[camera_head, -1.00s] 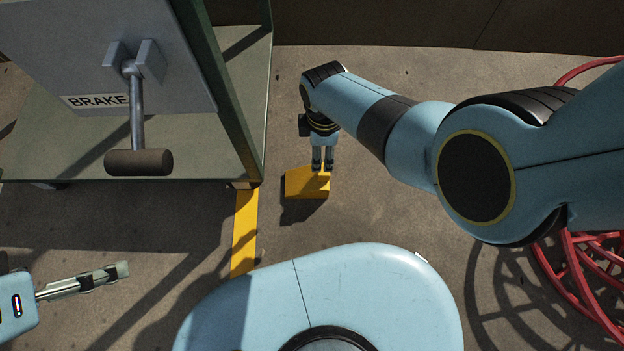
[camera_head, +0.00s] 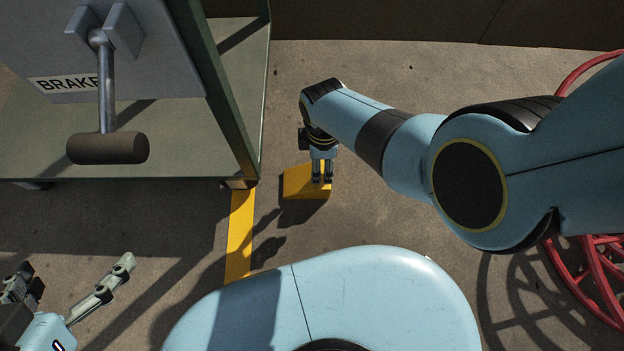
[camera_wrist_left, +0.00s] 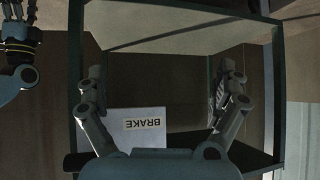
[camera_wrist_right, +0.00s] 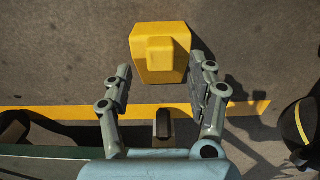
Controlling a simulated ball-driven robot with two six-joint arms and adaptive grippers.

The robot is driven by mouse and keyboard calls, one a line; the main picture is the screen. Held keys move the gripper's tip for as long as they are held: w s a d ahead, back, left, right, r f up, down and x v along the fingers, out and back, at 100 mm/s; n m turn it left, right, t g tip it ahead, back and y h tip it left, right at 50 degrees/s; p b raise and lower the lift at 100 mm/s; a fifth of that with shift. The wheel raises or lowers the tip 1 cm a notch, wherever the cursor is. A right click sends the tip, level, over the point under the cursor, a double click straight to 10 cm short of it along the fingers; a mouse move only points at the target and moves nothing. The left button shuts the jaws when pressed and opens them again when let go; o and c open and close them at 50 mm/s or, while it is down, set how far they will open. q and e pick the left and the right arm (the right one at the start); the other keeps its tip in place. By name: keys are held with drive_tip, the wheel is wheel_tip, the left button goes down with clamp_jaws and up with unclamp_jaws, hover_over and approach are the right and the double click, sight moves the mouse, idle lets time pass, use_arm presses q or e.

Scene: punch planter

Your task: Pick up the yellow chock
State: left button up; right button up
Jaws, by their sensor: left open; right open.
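The yellow chock (camera_head: 300,182) lies on the concrete floor just right of the yellow floor line in the head view. My right gripper (camera_head: 322,179) hangs over the chock's right part and covers some of it. In the right wrist view the chock (camera_wrist_right: 160,55) shows whole, with a raised block on top. It lies beyond the two open fingers of my right gripper (camera_wrist_right: 162,88), with nothing between them. My left gripper (camera_head: 85,285) is at the lower left of the head view, away from the chock. In the left wrist view my left gripper (camera_wrist_left: 162,88) is open and empty.
A green-framed stand with a grey BRAKE panel (camera_head: 150,75) and a lever with a dark handle (camera_head: 108,148) is at the left. A yellow floor line (camera_head: 240,235) runs beside it. A red wheel-like frame (camera_head: 590,285) is at the right. Floor around the chock is clear.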

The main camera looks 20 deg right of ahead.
sight(306, 177)
drive_tip(key=shift+s+f, duration=0.15)
drive_tip(key=shift+f, duration=0.4)
drive_tip(key=shift+f+b, duration=0.95)
drive_tip(key=shift+b, duration=0.1)
use_arm(q)
drive_tip(key=w+r+t, duration=0.2)
drive_tip(key=r+t, duration=0.1)
drive_tip(key=w+d+r+t, duration=0.1)
drive_tip(key=shift+w+r+m+t+h, duration=0.15)
drive_tip(key=shift+w+m+t+h, duration=0.15)
drive_tip(key=shift+t, duration=0.1)
use_arm(e)
clamp_jaws()
